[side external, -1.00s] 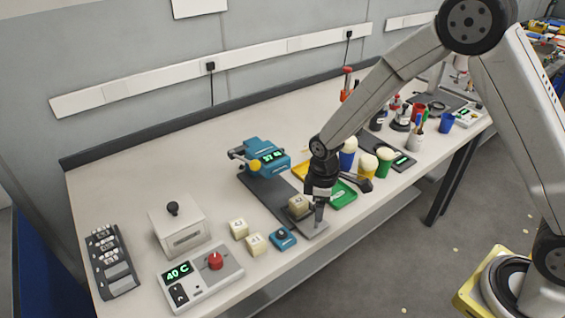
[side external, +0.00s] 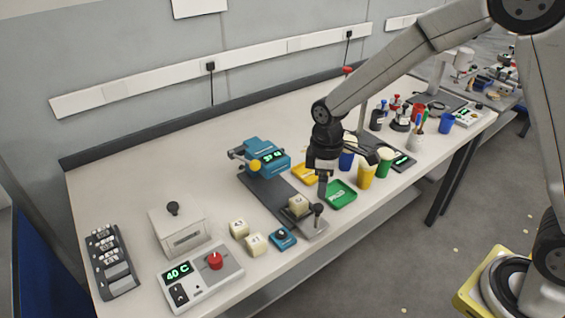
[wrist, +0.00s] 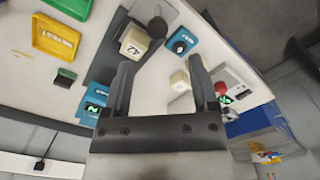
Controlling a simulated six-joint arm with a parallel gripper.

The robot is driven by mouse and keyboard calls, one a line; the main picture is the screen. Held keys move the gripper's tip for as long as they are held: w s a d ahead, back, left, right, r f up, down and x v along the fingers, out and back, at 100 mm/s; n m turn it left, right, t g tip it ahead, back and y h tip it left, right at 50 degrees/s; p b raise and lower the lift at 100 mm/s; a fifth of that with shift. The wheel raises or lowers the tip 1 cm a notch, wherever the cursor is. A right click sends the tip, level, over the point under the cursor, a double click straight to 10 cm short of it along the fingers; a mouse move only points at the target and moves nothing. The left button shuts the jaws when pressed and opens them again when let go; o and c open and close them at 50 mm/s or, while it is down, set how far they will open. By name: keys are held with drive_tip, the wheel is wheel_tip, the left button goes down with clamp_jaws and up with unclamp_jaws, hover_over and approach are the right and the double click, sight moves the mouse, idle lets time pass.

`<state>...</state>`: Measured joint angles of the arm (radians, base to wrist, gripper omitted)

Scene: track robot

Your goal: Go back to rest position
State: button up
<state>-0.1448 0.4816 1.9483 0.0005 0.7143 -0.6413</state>
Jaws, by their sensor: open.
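My gripper (side external: 322,190) hangs open above the bench, behind and right of a cream numbered block (side external: 299,204). The block sits at the near end of a dark grey plate (side external: 262,194), next to a black knob (side external: 318,209). The plate runs from a teal device (side external: 266,158) with a lit display. In the wrist view my jaws (wrist: 161,78) are apart with nothing between them. The block marked 42 (wrist: 135,41) lies beyond the left finger, clear of it.
A green tray (side external: 341,194), yellow tray (side external: 305,174) and several cups are close to my gripper. A 40 C control box (side external: 203,277) is at front left.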

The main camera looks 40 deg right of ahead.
drive_tip(key=shift+s, duration=0.1)
drive_tip(key=s+d+r+m+t, duration=0.1)
drive_tip(key=s+d+m, duration=0.2)
drive_tip(key=s, duration=0.3)
drive_tip(key=s+d+r+m+t, duration=0.1)
drive_tip(key=s+d+m, duration=0.2)
drive_tip(key=s+m, duration=0.3)
drive_tip(key=shift+s+r+t, duration=0.2)
drive_tip(key=shift+s+t, duration=0.1)
drive_tip(key=shift+s, duration=0.2)
